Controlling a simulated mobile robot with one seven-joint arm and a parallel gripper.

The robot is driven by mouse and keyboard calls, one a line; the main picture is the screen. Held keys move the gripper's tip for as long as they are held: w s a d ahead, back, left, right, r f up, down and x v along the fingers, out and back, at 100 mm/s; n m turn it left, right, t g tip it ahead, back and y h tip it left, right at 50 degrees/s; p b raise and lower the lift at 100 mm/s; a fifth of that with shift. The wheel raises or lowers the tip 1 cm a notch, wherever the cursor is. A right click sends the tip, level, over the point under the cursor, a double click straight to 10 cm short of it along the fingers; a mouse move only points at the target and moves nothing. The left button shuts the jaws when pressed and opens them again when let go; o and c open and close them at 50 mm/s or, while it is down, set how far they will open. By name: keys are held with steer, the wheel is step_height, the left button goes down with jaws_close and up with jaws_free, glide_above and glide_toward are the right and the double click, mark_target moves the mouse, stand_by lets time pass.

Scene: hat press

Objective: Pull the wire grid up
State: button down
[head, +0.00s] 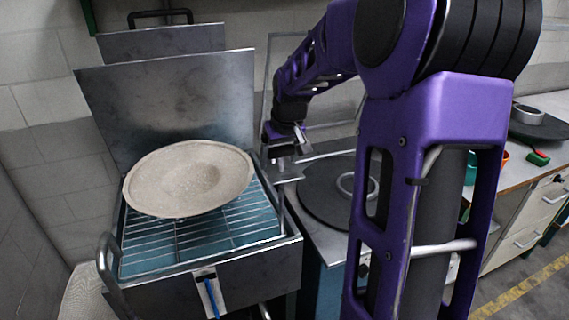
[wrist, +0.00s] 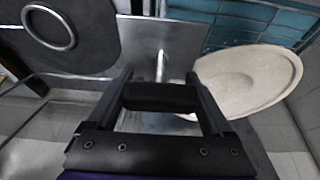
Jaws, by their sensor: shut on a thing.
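The wire grid (head: 235,218) is a rack of thin parallel wires over the blue-lined basin. It lies flat as far as I can see, and part of it shows in the wrist view (wrist: 235,37). A pale, wide-brimmed hat form (head: 190,178) rests on it and hides its middle; the form also shows in the wrist view (wrist: 245,80). My gripper (head: 287,160) is at the basin's right edge, beside the form. In the wrist view its fingers (wrist: 160,78) are around a thin metal rod (wrist: 161,66). Whether this rod joins the grid is hidden.
A tilted metal lid (head: 165,100) stands behind the basin. A dark round plate with a metal ring (head: 343,186) lies to the right of the basin. A thin upright wire frame (head: 266,80) stands behind my arm. A curved handle (head: 108,262) is at the front left.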

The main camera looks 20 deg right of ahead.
steer(key=shift+r, duration=0.8)
steer(key=shift+w+r, duration=0.1)
jaws_free()
